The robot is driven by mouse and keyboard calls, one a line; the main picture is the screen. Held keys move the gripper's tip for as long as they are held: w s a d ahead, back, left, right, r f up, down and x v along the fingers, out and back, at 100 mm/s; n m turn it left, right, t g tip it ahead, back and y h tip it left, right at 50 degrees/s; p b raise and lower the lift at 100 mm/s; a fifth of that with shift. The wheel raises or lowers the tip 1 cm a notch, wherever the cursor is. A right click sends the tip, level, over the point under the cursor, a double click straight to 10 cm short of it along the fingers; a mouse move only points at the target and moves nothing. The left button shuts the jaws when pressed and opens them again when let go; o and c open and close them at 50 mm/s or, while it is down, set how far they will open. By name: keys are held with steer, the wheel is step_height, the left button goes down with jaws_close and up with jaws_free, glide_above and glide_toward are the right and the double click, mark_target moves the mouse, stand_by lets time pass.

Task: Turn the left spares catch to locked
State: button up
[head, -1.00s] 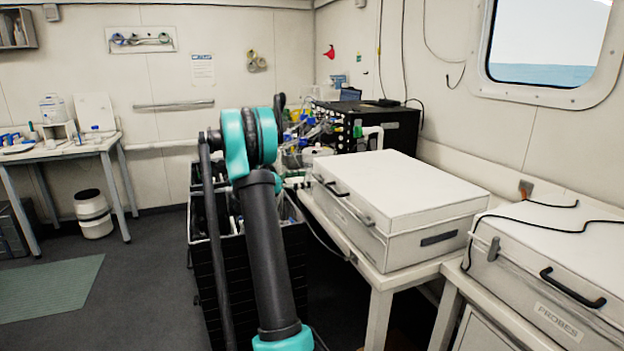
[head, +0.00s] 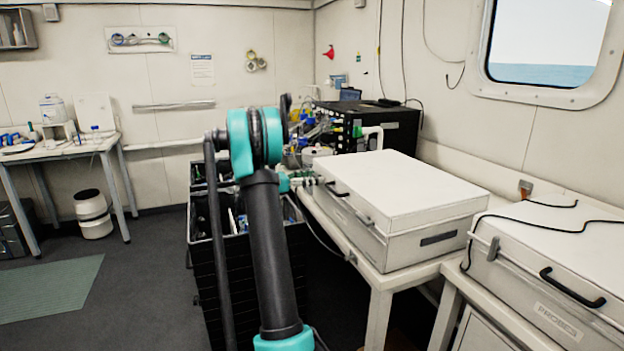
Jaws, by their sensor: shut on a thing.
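The white spares case (head: 425,200) stands shut on the bench right of my arm. Its front faces left, with a dark handle (head: 337,189) and a near catch (head: 365,220) sticking out at the lid's edge. The left catch (head: 319,180) is at the far end of that front, small and mostly covered. My gripper (head: 306,181) shows only in part behind my raised arm, at that far end. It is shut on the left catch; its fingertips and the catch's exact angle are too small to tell.
A second white case marked PROBES (head: 560,250) stands at the right, with a black cable across its lid. A black instrument box (head: 385,128) and cluttered bottles stand behind the spares case. A black crate (head: 205,270) stands left of the bench.

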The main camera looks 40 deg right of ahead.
steer(key=shift+m, duration=0.4)
steer(key=m, duration=0.3)
steer(key=shift+m, duration=0.3)
steer(key=m, duration=0.4)
steer(key=shift+s, duration=0.15)
steer(key=shift+a+f+m, duration=0.1)
steer(key=shift+m, duration=2.3)
steer(key=shift+f+m, duration=0.1)
steer(key=shift+m, duration=2.3)
